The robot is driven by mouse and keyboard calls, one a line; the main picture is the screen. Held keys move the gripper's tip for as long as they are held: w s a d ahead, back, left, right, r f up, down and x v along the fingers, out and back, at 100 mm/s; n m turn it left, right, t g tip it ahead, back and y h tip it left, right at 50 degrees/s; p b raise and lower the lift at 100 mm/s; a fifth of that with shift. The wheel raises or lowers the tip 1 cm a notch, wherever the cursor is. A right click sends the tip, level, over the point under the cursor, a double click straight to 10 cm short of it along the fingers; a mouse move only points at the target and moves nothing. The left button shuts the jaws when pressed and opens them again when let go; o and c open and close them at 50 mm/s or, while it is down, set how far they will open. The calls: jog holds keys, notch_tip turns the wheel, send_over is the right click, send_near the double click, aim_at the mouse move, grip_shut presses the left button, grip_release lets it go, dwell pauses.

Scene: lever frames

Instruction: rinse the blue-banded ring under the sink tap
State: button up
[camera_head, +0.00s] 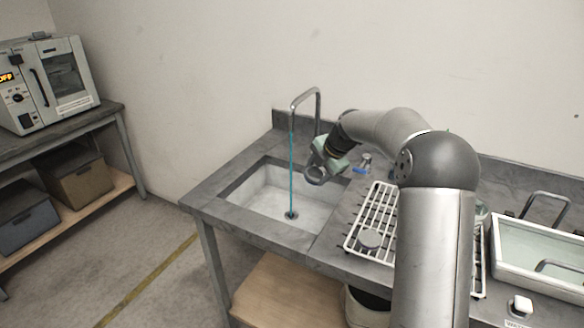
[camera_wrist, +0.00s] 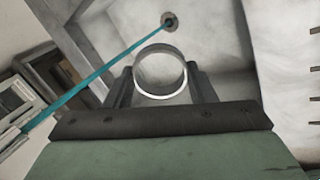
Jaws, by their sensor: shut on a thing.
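My gripper (camera_head: 322,168) is over the right part of the sink (camera_head: 262,203) and is shut on a grey metal ring (camera_head: 315,180). In the wrist view the ring (camera_wrist: 137,75) sits between the two dark fingers, its open hole facing the camera. No blue band shows on the ring in either view. The tap (camera_head: 318,108) stands at the back of the sink. A thin teal stream of water (camera_head: 291,170) falls from its spout to the drain (camera_head: 291,215). In the wrist view the stream (camera_wrist: 95,80) passes left of the ring, apart from it in the picture.
A white-rimmed water basin (camera_head: 540,262) stands at the far right. An oven-like machine (camera_head: 45,82) is on the left bench.

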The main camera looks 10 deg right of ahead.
dwell(0.4)
jog(key=s+d+r+b, duration=0.1)
jog(key=s+d+r, duration=0.2)
jog(key=s+r, duration=0.1)
dwell(0.5)
dwell(0.4)
